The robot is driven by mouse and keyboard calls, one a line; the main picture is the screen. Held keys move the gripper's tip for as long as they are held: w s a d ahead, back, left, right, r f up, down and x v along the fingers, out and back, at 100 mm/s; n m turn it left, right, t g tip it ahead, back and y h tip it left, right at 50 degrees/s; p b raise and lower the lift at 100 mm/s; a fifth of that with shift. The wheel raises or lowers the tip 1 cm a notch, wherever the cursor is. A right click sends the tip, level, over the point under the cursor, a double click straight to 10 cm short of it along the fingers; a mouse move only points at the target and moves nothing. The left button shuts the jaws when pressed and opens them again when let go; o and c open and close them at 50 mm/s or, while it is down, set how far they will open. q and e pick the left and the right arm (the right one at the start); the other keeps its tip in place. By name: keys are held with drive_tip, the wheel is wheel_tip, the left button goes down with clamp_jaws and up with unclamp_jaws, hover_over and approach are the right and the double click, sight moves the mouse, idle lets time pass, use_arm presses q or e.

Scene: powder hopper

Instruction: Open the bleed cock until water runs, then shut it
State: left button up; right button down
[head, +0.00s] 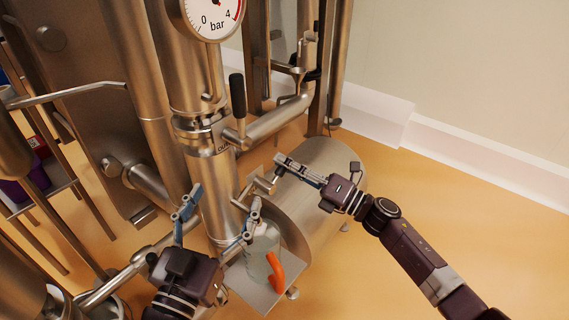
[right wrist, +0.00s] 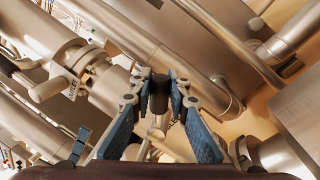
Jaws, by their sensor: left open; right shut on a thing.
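A small steel cock (head: 262,183) sits on a short pipe off the upright steel pipe, in the middle of the head view. My right gripper (head: 281,166) reaches it from the right. In the right wrist view its blue fingers (right wrist: 160,92) are shut on a dark handle (right wrist: 159,98), which appears to be the bleed cock's. A clear jug (head: 262,258) with an orange handle stands below the cock, partly hidden by a left finger. My left gripper (head: 216,205) is open in front of the upright pipe, with nothing seen between its fingers. I cannot see any water running.
A black-handled lever (head: 238,96) sticks up from the pipe above the cock. A pressure gauge (head: 212,14) is at the top. A steel plate (head: 250,290) lies under the jug, beside a steel drum (head: 325,205). The floor (head: 480,240) at right is clear.

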drive_tip(key=shift+f, duration=0.1)
idle(0.4)
drive_tip(key=c, duration=1.8)
unclamp_jaws()
drive_tip(key=shift+d, duration=0.1)
drive_tip(key=v, duration=1.2)
idle(1.2)
